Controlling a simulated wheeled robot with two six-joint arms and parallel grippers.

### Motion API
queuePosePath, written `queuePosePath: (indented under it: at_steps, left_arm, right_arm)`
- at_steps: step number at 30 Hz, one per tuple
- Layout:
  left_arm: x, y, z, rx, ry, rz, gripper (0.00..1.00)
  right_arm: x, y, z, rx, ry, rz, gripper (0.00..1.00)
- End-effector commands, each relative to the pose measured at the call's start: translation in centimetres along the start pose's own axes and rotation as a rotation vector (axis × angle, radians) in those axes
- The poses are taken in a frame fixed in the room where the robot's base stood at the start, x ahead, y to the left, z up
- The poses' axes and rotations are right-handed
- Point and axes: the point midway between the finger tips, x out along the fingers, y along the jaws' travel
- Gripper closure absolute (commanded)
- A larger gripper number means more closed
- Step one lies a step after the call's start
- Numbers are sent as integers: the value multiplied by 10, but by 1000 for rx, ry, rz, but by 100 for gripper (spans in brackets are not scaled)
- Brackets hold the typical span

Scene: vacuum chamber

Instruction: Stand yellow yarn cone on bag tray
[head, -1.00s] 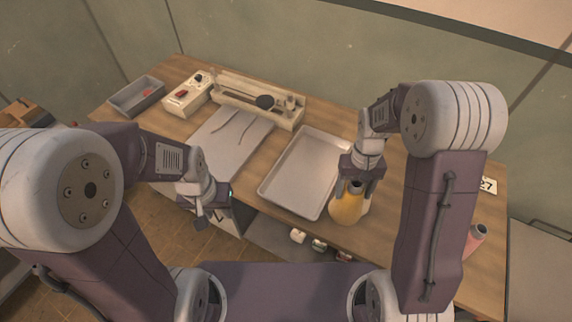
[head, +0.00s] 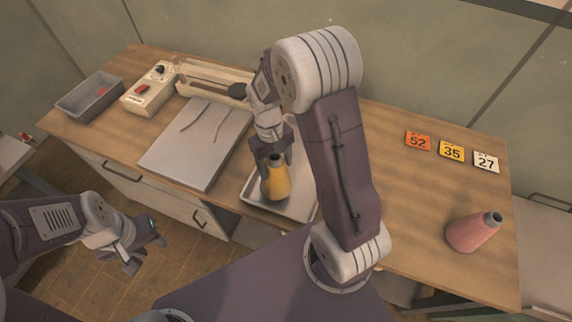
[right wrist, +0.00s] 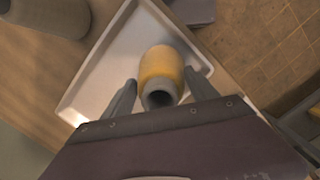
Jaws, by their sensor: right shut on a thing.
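The yellow yarn cone (head: 276,182) has a grey tip and is upright. My right gripper (head: 274,158) is shut on its upper part. The cone is over the shallow light metal tray (head: 262,206); I cannot tell whether its base touches the tray floor. The right wrist view shows the cone (right wrist: 160,68) between the two fingers (right wrist: 160,95), with the tray (right wrist: 92,82) beneath. My right arm hides part of the tray in the head view. My left gripper (head: 144,256) is open and empty, off the front of the table, over the floor.
Left of the tray are a grey plate (head: 190,150), a control box (head: 149,90) and a grey bin (head: 90,98). A grey rounded thing (right wrist: 48,14) is near the tray.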

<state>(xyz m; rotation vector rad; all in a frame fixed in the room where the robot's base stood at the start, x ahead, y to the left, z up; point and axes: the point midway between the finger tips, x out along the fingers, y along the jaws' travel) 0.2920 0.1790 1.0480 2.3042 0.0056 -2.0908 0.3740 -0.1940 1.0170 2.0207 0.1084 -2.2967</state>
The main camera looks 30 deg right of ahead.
Motion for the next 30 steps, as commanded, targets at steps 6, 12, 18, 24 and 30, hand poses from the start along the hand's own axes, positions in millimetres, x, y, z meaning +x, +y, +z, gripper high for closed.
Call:
queuePosePath:
  at_steps: [6,12,18,24,30]
  left_arm:
    - [-3,0,0,0,0,0,64]
    - [-6,0,0,0,0,0,64]
    - [-10,0,-1,0,0,0,64]
    - [-14,0,-1,0,0,0,64]
    - [-18,0,-2,0,0,0,64]
  right_arm:
    - [-12,13,8,-205,3,26,100]
    - [-23,27,19,-458,3,58,100]
    - [-39,48,38,-851,4,108,100]
    - [-55,69,63,-1322,4,167,100]
    - [-66,84,85,-1729,5,216,100]
